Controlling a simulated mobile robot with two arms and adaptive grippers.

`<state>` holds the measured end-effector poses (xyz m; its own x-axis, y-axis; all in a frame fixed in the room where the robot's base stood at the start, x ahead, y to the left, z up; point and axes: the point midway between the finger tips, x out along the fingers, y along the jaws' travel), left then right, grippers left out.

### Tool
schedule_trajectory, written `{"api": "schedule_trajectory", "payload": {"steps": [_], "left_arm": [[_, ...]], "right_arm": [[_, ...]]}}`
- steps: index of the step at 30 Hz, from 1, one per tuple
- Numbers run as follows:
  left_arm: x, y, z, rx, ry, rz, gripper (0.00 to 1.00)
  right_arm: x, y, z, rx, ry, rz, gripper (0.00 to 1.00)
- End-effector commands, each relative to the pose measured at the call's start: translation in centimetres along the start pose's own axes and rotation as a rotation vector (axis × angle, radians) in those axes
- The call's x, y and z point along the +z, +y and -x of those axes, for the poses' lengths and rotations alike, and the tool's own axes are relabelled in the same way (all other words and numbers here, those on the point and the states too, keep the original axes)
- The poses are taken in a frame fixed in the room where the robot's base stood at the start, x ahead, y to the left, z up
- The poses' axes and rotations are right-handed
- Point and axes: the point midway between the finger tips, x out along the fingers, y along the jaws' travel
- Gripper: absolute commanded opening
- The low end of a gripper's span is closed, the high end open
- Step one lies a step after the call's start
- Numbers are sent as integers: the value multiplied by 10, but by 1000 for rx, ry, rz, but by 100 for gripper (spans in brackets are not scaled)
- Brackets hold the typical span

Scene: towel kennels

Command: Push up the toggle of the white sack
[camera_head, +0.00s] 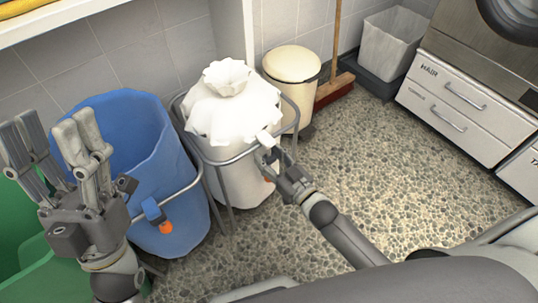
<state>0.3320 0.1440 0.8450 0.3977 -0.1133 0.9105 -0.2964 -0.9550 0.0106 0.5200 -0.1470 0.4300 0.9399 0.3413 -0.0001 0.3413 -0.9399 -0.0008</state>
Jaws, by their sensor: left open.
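The white sack (240,172) hangs upright in a metal ring stand, its top gathered into a ruffled bunch. Its small white toggle (265,138) sits at the front right of the rim. An orange piece (267,179) shows lower down, partly hidden by my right gripper. My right gripper (272,157) is at the sack's front right, its fingertips right at the toggle. I cannot tell whether its fingers are closed on the toggle or just beside it. My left gripper (52,140) is open and empty, raised in front of the blue sack.
A blue sack (172,205) stands open at the left of the white one, with a blue toggle (152,210) and orange end. A green bin (30,250) is at far left. A cream lidded bin (292,65), a broom (333,90) and drawers (460,100) stand behind. The pebbled floor is clear.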

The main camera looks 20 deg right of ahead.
Motion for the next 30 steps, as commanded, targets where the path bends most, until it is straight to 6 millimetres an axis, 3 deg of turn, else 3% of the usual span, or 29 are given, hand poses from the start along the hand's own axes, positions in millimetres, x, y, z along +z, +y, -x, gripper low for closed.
{"api": "schedule_trajectory", "payload": {"steps": [3,16,30], "left_arm": [[0,0,0,0,1,0,50],[0,0,0,1,2,2,50],[0,0,0,0,2,1,50]], "right_arm": [[0,0,0,0,0,0,57],[0,0,6,0,-1,1,57],[1,0,58,0,-2,0,57]]}}
